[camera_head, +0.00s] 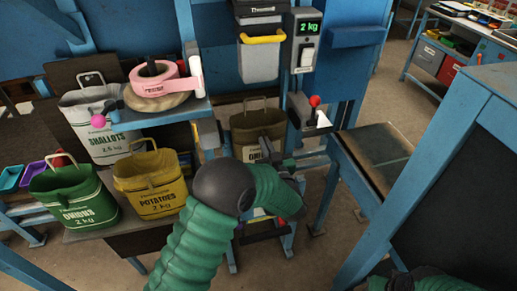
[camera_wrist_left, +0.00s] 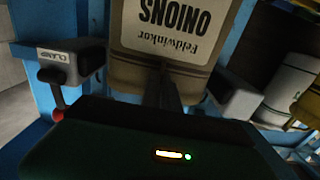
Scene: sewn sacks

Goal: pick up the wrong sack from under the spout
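The brown sack (camera_head: 250,128) hangs below the spout (camera_head: 260,62), with its carrying handle up. In the left wrist view the sack (camera_wrist_left: 205,82) shows a pale label reading ONIONS, upside down in that picture. My left gripper (camera_head: 278,158) is in front of the sack's lower right part, partly hidden by my forearm. In the left wrist view its dark narrow fingers (camera_wrist_left: 170,92) overlap the sack's front. Whether they are apart or pinching cloth cannot be made out. My right gripper is not seen; only part of my right arm shows at bottom right.
A green onions sack (camera_head: 75,195), a yellow potatoes sack (camera_head: 150,182) and a white shallots sack (camera_head: 98,135) stand at left. A clamp (camera_wrist_left: 72,62) sits beside the brown sack. The scale display (camera_head: 310,27) reads 2 kg. A small table (camera_head: 385,150) stands right.

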